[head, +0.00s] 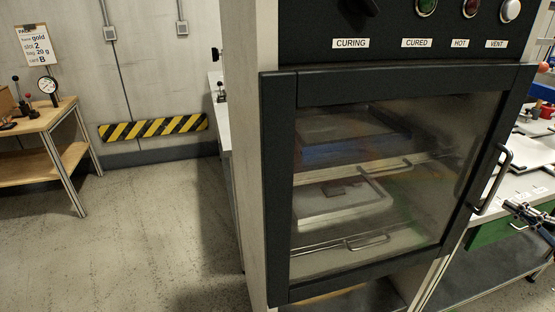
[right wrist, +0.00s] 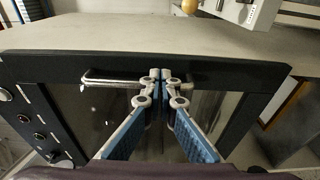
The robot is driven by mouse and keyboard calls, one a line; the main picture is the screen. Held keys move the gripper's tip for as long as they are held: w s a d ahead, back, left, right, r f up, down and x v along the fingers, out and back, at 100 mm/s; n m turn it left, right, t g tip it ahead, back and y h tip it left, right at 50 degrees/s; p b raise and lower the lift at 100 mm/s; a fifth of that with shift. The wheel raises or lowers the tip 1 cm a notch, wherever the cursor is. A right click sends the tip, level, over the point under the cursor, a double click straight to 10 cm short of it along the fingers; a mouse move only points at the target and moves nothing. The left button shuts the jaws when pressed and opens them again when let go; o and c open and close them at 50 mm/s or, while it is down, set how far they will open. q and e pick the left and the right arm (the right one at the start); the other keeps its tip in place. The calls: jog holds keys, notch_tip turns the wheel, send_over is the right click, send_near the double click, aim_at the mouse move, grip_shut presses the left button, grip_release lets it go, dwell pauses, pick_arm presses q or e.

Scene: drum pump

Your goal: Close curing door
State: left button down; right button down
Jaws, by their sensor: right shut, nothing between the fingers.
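The curing door (head: 278,190) is a dark-framed glass door on the cabinet under the CURING label. It stands shut or nearly shut; I cannot tell if it is fully flush. Its bar handle (head: 490,182) is near the right edge. My right gripper (head: 512,207) is at the right, near the lower end of the handle. In the right wrist view my right gripper (right wrist: 166,78) is shut and empty, its tips by one end of the handle (right wrist: 115,78) and over the door frame (right wrist: 225,72). Whether the tips touch is unclear. My left gripper is out of view.
A tray (head: 345,205) on a rack shows through the glass. Knobs and coloured lights (head: 427,7) sit above the door. A bench (head: 530,155) stands at the right. A wooden table (head: 45,120) is at the far left. The floor (head: 130,230) at left is clear.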

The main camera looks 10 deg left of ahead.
jog(key=v, duration=1.1)
jog(key=shift+s, duration=0.25)
jog(key=shift+d, duration=0.1)
